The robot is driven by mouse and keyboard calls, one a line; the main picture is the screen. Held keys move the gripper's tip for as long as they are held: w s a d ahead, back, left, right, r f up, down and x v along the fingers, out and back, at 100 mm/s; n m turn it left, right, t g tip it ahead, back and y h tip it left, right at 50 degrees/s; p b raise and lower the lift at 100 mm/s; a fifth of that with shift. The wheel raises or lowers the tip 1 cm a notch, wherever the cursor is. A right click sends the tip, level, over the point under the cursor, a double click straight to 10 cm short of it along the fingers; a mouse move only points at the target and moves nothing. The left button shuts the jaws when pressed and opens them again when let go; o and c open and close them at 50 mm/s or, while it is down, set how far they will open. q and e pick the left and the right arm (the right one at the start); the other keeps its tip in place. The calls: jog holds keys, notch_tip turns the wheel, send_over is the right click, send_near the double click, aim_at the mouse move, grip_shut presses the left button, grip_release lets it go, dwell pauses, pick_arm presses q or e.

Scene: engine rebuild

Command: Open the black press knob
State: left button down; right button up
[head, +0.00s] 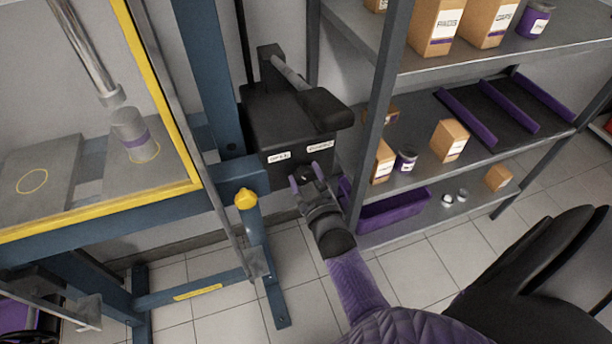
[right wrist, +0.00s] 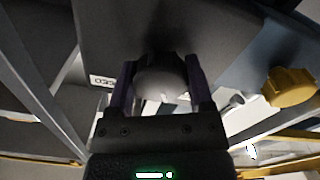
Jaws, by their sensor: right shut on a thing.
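The black press knob (right wrist: 160,78) shows as a dark rounded knob between the fingers in the right wrist view. In the head view it is small and mostly hidden by my gripper. It sits low on the front of the black pump box (head: 288,125), just below two small white labels (head: 279,157). My right gripper (head: 308,176) reaches up to the box from below, and its two purple fingers are shut on the knob, one on each side. I cannot tell which way the knob is turned. My left gripper is not in view.
The blue press frame (head: 216,70) with its yellow-edged guard (head: 165,90) stands left of the box. A grey shelf unit (head: 385,85) with boxes and a purple bin (head: 395,208) stands close on the right.

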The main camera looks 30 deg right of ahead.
jog(key=shift+f, duration=0.1)
dwell(0.3)
jog(key=o, duration=1.3)
jog(key=shift+c, duration=0.2)
